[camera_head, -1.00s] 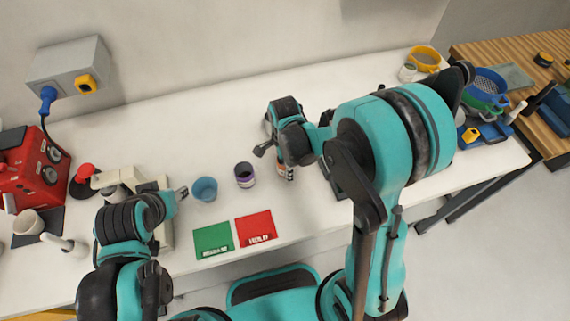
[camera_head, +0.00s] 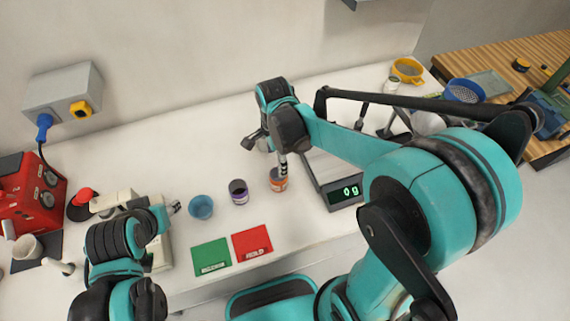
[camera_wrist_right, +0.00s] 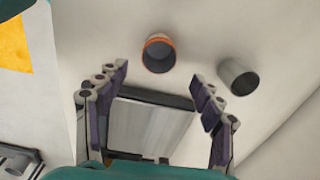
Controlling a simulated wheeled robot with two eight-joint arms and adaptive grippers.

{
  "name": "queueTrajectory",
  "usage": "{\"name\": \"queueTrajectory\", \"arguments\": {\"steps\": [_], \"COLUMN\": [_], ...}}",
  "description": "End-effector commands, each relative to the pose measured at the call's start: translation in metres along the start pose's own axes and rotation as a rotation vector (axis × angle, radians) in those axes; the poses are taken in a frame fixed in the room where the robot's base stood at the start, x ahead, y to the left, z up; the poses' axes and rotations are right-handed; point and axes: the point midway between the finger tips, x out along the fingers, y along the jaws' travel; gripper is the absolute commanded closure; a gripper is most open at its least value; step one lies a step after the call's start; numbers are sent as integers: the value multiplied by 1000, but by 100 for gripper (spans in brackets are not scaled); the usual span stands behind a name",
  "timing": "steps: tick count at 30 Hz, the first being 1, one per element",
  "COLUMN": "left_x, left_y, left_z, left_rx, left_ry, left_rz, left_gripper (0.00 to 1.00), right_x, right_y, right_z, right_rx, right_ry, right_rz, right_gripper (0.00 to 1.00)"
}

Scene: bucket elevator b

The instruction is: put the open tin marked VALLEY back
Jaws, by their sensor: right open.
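A tin with an orange band (camera_head: 278,185) stands upright on the white bench. It also shows open-topped in the right wrist view (camera_wrist_right: 157,57). A dark tin with a purple band (camera_head: 239,194) and a blue cup (camera_head: 201,208) stand to its left. No VALLEY mark is readable on any of them. My right gripper (camera_head: 268,149) is open and empty by the orange-banded tin. In the wrist view its spread fingers (camera_wrist_right: 158,78) are on either side of the view below that tin. My left gripper (camera_head: 174,208) is left of the blue cup; its jaw gap is unclear.
A scale (camera_head: 343,193) reading 0 g is right of the orange-banded tin, partly under my right arm. A grey open tin (camera_wrist_right: 238,77) stands nearby in the wrist view. A green mat (camera_head: 211,257) and red HOLD mat (camera_head: 252,242) lie at the front edge.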

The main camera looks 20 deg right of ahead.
Motion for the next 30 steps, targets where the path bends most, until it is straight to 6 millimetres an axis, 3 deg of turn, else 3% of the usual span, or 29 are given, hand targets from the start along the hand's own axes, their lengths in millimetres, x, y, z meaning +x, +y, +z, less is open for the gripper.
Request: {"name": "queueTrajectory", "arguments": {"steps": [5, 9, 18, 24, 30], "left_x": [0, 0, 0, 0, 0], "left_y": [0, 0, 0, 0, 0], "left_z": [0, 0, 0, 0, 0], "left_rx": [0, 0, 0, 0, 0], "left_ry": [0, 0, 0, 0, 0], "left_rz": [0, 0, 0, 0, 0], "left_gripper": [57, 57, 57, 57, 57], "right_x": [-30, -52, -69, -70, -70], "right_y": [25, 52, 96, 103, 103], "right_z": [-12, -23, -39, -42, -42], "right_rx": [-299, -662, -1285, -1429, -1439], "right_ry": [16, 95, 384, 478, 484], "right_rz": [-124, -263, -435, -451, -452], "right_gripper": [33, 33, 33, 33, 33]}}
